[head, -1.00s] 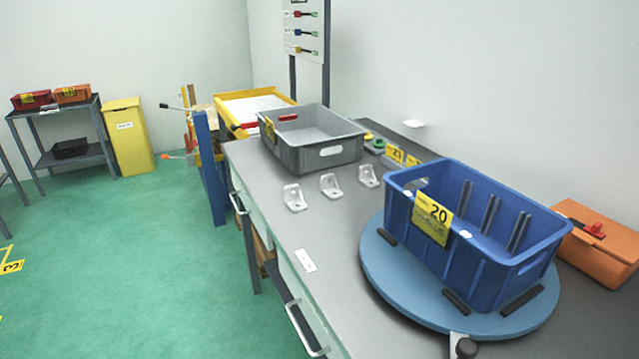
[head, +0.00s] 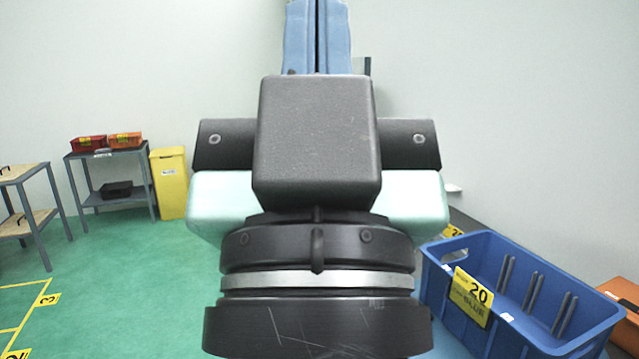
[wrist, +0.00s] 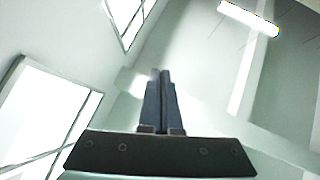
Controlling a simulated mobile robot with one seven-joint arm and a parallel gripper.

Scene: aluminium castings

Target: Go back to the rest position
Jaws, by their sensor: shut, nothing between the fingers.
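My gripper (head: 317,30) fills the middle of the head view, close to the camera, with its blue fingers pointing up. In the wrist view my gripper (wrist: 160,78) has its two dark fingers together, with nothing between them. Behind the fingers, the wrist view shows only the ceiling, walls and windows. In the head view my gripper and wrist hide much of the workbench, including where the grey bin and the metal brackets stood.
A blue bin (head: 465,285) marked 20 stands at the lower right, beside my wrist. An orange box (head: 622,298) is at the right edge. A yellow bin (head: 170,183) and a grey shelf (head: 108,150) with red and orange boxes stand at the left. Green floor (head: 130,260) is clear there.

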